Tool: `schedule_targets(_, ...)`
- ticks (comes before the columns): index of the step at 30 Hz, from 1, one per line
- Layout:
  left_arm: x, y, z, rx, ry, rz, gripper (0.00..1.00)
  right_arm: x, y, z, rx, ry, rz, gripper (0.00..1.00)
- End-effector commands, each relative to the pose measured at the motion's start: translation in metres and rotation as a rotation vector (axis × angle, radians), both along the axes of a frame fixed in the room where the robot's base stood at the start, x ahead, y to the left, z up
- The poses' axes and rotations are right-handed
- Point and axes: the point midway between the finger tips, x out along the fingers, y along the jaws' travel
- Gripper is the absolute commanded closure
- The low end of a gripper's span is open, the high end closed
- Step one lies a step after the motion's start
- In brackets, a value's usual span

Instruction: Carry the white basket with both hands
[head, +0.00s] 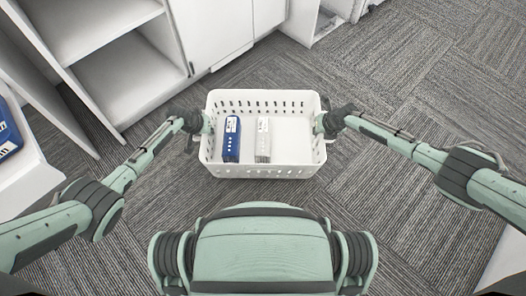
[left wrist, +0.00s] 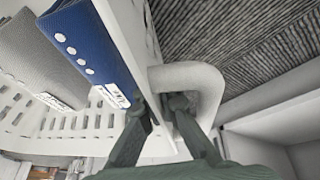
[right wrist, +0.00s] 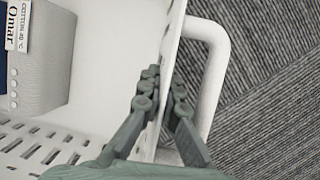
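The white basket (head: 264,172) is upright in front of me, with slotted walls and a loop handle on each side. Inside lie a blue box-like item (head: 231,139) and a grey-white one (head: 263,139). My left gripper (head: 205,127) is at the basket's left side; in the left wrist view its fingers (left wrist: 158,104) straddle the side wall, one finger inside the handle loop (left wrist: 190,76). My right gripper (head: 321,124) is at the right side; in the right wrist view its fingers (right wrist: 163,85) pinch the wall beside the handle (right wrist: 215,70). Whether the basket touches the floor is unclear.
White open shelves (head: 115,80) stand at the upper left, with white cabinets (head: 210,30) behind the basket. A white surface (head: 25,180) with a blue item (head: 6,130) is at the left edge. Grey carpet is clear at the right (head: 400,100).

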Motion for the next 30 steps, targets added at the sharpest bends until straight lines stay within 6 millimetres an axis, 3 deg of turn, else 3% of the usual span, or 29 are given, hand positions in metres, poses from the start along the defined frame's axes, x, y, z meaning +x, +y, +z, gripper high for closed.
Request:
schedule_targets(11,0.002,0.001,-0.008,0.001,-0.003,0.001,1.0,0.001,-0.002,-0.008,-0.001,-0.002,-0.002,1.0)
schedule_targets(29,0.002,0.001,-0.047,0.001,-0.003,0.001,1.0,0.001,-0.002,-0.047,-0.001,-0.002,-0.002,1.0)
schedule_targets(30,0.0,0.002,-0.045,0.002,0.0,0.001,0.94,0.0,-0.002,-0.045,-0.002,0.0,-0.002,0.94)
